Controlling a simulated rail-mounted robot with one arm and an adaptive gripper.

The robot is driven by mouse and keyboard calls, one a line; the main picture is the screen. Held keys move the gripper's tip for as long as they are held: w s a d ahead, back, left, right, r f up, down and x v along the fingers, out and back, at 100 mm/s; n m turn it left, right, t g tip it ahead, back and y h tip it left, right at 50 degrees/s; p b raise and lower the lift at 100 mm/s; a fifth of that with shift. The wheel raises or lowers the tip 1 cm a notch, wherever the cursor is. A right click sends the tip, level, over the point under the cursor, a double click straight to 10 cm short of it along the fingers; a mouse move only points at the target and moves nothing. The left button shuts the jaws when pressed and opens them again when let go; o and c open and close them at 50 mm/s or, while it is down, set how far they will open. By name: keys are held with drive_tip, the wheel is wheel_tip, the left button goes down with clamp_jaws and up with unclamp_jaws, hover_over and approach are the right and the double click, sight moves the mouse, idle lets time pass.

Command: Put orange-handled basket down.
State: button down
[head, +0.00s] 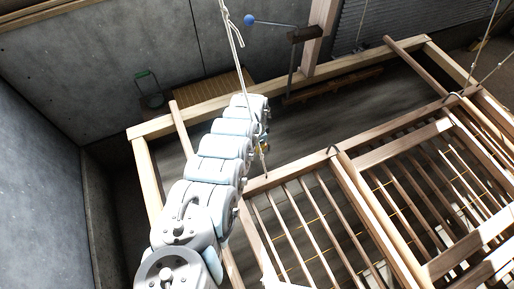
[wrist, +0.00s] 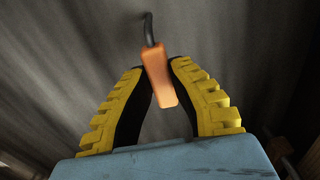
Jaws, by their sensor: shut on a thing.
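In the wrist view, my gripper (wrist: 157,67) has its yellow, black-padded fingers closed around an orange handle (wrist: 161,84). A dark curved rod (wrist: 149,30) runs up from the handle's far end. The rest of the orange-handled basket does not show in the wrist view. In the head view, my arm hides most of my gripper, and I cannot make out the basket there.
A wooden frame (head: 310,82) surrounds a dark open area, with slatted wooden racks (head: 350,165) at right. A rope (head: 232,30) hangs beside my arm. A blue-knobbed lever (head: 249,19) stands at the back. A green-handled item (head: 148,88) is at back left.

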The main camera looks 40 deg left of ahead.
drive_tip(key=shift+f, duration=0.7)
drive_tip(key=c, duration=1.1)
unclamp_jaws()
drive_tip(key=shift+a+r+p, duration=0.1)
drive_tip(key=shift+r+p, duration=0.55)
drive_tip(key=shift+r, duration=0.95)
drive_tip(key=shift+s+r+p, duration=0.15)
drive_tip(key=shift+r+p, duration=0.15)
drive_tip(key=shift+r, duration=2)
drive_tip(key=shift+s+r+p, duration=0.15)
drive_tip(key=shift+r+p, duration=0.15)
drive_tip(key=shift+r, duration=1.95)
